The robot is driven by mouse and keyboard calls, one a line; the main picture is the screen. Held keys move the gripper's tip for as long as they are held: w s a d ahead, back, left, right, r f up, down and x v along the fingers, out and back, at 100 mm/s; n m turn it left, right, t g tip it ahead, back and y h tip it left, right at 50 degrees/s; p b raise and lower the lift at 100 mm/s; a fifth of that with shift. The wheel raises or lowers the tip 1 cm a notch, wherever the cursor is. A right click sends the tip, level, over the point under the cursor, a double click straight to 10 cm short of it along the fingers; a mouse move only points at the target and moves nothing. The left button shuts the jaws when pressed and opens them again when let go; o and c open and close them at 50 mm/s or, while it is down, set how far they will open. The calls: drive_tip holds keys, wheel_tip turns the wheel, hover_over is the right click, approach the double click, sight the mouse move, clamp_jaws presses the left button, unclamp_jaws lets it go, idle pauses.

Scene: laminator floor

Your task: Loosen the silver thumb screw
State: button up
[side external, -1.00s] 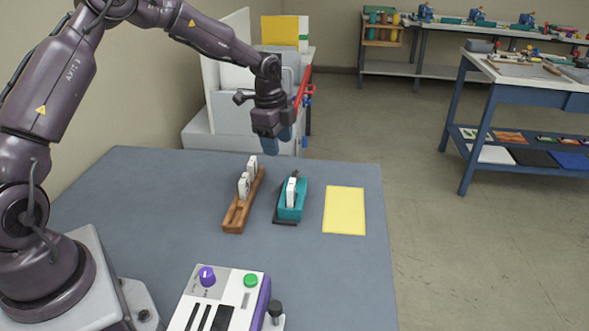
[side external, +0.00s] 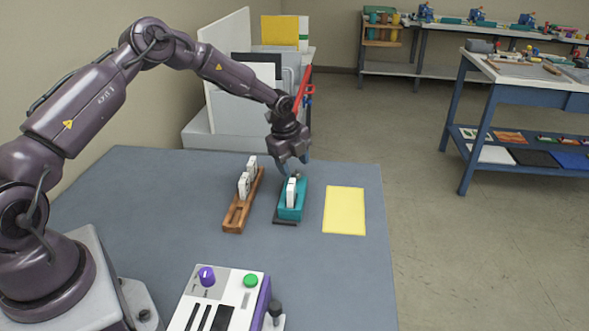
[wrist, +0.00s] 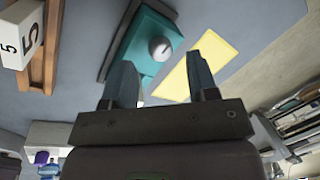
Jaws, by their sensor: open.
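The silver thumb screw (wrist: 160,48) shows in the wrist view as a round knob with a dark slot, on one end of a teal fixture (wrist: 140,32). In the side view the teal fixture (side external: 291,212) sits on a dark base on the blue-grey table, with a white block (side external: 291,192) standing in it. My gripper (side external: 292,168) is just above the fixture's far end. In the wrist view my gripper (wrist: 161,78) is open, its fingers apart and empty. The screw lies beyond the gap between the fingertips. Contact does not show.
A wooden rack (side external: 234,217) with white blocks stands left of the fixture. A yellow sheet (side external: 344,211) lies to its right. A white and purple machine (side external: 222,300) with knobs is at the table's front. White and grey panels (side external: 233,115) stand behind the table.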

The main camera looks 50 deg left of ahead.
sight(296, 176)
drive_tip(key=shift+x, duration=1.25)
drive_tip(key=c, duration=0.9)
